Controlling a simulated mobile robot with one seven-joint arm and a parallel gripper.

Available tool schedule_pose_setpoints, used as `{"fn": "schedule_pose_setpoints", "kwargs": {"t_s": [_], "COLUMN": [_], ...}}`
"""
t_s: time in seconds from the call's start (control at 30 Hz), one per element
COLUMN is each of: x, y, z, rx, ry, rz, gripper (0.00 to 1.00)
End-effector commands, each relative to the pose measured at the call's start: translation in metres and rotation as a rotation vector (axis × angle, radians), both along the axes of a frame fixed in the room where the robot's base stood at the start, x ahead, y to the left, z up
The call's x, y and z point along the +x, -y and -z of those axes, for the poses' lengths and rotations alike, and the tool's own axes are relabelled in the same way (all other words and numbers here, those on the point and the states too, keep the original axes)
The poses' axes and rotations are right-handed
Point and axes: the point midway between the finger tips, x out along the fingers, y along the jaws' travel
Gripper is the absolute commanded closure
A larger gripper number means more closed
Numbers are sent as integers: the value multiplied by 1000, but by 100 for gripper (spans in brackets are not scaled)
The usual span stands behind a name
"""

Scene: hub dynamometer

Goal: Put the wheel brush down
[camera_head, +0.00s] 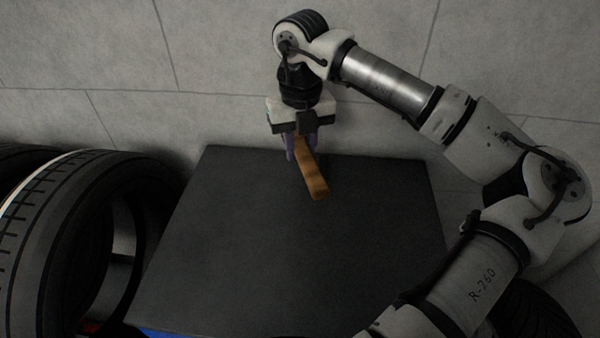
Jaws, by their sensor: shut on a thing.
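The wheel brush (312,176) shows as an orange-brown wooden bar, with a purple part beside its upper end that may be a gripper finger or part of the brush. My gripper (300,147) points down over the far part of the dark flat top (290,255) and is shut on the brush near its upper end. The brush's free end points toward the front and slightly right. I cannot tell whether the brush touches the dark top or hangs just above it. The bristles are hidden.
Large black tyres (85,235) stand at the left, close to the dark top's left edge. Another tyre (530,312) is partly visible at the lower right, behind my arm. A grey wall of panels (210,45) lies behind. The middle and front of the dark top are clear.

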Motion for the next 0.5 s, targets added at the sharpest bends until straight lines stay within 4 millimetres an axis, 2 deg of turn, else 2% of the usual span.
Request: {"fn": "schedule_pose_setpoints", "kwargs": {"t_s": [0.1, 0.2, 0.37, 0.5], "x": [-1, -1, 0, 0], "y": [0, 0, 0, 0], "z": [26, 41, 54, 74], "rx": [3, 2, 1, 2], "ry": [-3, -1, 0, -2], "rz": [-1, 0, 0, 1], "gripper": [94, 94, 94, 94]}}
